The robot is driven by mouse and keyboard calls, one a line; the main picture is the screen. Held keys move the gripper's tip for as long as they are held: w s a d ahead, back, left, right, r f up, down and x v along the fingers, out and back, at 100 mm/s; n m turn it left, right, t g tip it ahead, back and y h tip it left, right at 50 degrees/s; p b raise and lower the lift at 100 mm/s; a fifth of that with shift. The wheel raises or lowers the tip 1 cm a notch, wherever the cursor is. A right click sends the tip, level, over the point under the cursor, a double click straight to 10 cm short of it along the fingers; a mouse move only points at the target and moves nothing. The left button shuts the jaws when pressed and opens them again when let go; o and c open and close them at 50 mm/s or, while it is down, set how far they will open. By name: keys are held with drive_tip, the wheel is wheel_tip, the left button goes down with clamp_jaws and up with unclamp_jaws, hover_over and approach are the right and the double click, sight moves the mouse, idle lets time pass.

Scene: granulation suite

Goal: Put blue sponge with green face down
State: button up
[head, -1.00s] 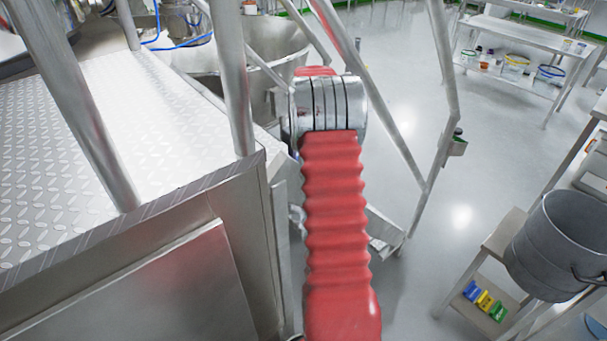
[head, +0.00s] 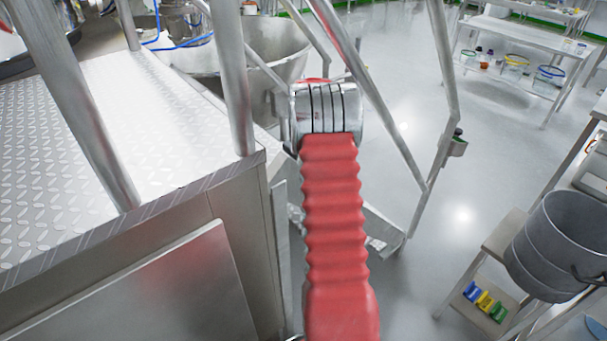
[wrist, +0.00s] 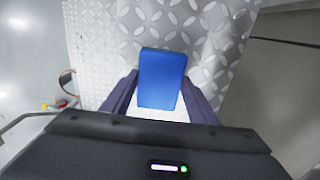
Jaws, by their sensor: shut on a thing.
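The blue sponge (wrist: 163,78) shows in the wrist view, upright in the picture between the two dark fingers of my gripper (wrist: 160,92). My gripper is shut on it. Its broad blue side faces the camera; no green face shows. Diamond-plate metal (wrist: 204,28) lies behind the sponge in that view. I cannot tell whether the sponge touches the plate. In the head view my red-sleeved arm hides the gripper and the sponge.
In the head view a diamond-plate platform (head: 125,135) with metal rails fills the left. A steel bowl (head: 262,55) stands behind it. A grey bucket (head: 558,250) is at the right, above a shelf with small coloured items (head: 485,301). Open floor lies between.

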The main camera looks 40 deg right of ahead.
drive_tip(key=o, duration=1.1)
wheel_tip(320, 180, up, 12)
drive_tip(key=shift+a, duration=0.1)
idle(0.8)
